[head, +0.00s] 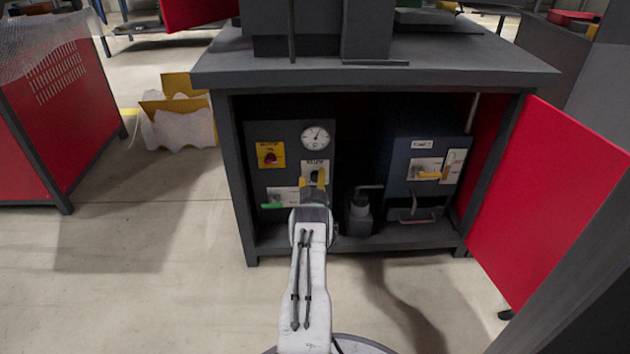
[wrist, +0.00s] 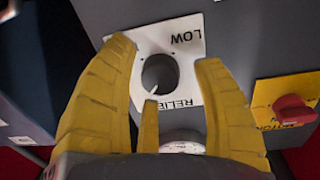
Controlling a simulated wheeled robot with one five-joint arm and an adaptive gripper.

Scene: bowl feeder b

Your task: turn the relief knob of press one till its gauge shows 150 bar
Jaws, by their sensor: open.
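The relief knob (wrist: 160,76) is a dark round knob with a white pointer line on a white plate marked RELIEF and LOW, seen upside down in the wrist view. My gripper (wrist: 164,60) has yellow fingers, open and spread on either side of the knob; I cannot tell whether they touch it. In the head view my gripper (head: 315,180) is in front of the relief plate (head: 313,167) and hides the knob. The round white gauge (head: 314,137) sits above it on the grey panel; its needle points up and slightly right, its figures too small to read.
A red switch on a yellow plate (head: 271,155) is left of the plate, a green-handled lever (head: 273,206) below. A dark bottle-like part (head: 359,213) and a blue unit (head: 420,148) with a yellow handle stand right. The cabinet's red door (head: 545,200) hangs open.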

